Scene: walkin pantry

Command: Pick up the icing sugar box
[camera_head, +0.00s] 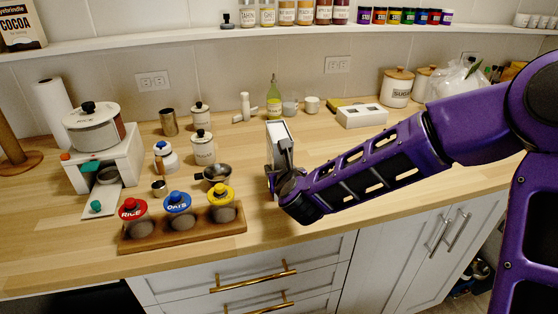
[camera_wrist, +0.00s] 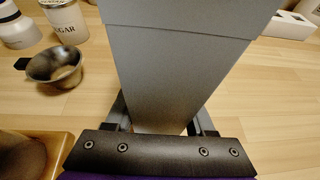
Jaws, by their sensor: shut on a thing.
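The icing sugar box (camera_head: 280,135) is a tall, pale box near the middle of the counter, upright or nearly so. No label on it can be read. In the wrist view the box (camera_wrist: 180,65) appears as a large plain grey shape that fills the middle. My gripper (camera_head: 282,180) is shut on the box, with one finger on each side of its lower part in the wrist view (camera_wrist: 163,115). My gripper and arm hide the box's base in the head view, so I cannot tell whether it touches the counter.
A wooden rack (camera_head: 183,231) with three lidded jars stands left of my gripper. A small dark pan (camera_head: 217,174) is close on the left; it also shows in the wrist view (camera_wrist: 56,66). A white box (camera_head: 362,116) lies behind my arm. The counter's front is mostly clear.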

